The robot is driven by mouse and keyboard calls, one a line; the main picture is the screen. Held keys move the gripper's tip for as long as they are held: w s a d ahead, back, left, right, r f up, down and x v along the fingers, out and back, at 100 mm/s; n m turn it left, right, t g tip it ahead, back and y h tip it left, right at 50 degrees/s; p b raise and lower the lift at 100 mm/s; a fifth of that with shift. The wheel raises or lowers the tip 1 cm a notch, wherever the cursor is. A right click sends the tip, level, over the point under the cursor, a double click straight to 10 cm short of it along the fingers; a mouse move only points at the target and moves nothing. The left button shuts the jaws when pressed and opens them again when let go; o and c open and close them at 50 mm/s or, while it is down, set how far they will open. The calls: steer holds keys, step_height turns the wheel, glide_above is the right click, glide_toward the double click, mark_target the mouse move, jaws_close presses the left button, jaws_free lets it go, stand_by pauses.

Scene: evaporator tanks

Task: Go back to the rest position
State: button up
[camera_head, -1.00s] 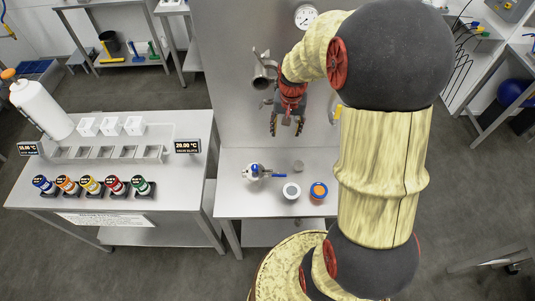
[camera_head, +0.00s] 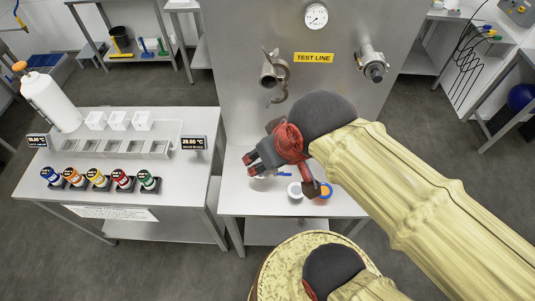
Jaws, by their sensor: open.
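My gripper (camera_head: 280,176) is open and empty. It has dark fingers and a red body, and in the picture it overlaps the small white table (camera_head: 240,200) in front of the tall metal panel (camera_head: 236,75). Its height above the table is hard to tell. My arm reaches in from the lower right. Behind the fingers, the valve with a blue handle is mostly hidden. A small round white cup (camera_head: 294,190) and an orange and blue round part (camera_head: 326,191) lie on the table, the latter partly covered by a finger.
The left bench (camera_head: 60,195) carries several colored jars (camera_head: 97,179), white blocks (camera_head: 118,120), a white cylinder (camera_head: 50,100) and temperature displays (camera_head: 193,143). Pipe fittings (camera_head: 372,65) and a gauge (camera_head: 316,15) are on the panel. Floor (camera_head: 50,265) is clear at lower left.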

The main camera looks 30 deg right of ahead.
step_height(320, 180, down, 15)
steer(key=b, duration=1.4)
steer(key=shift+r+b, duration=0.15)
steer(key=shift+b, duration=0.25)
steer(key=shift+c, duration=0.7)
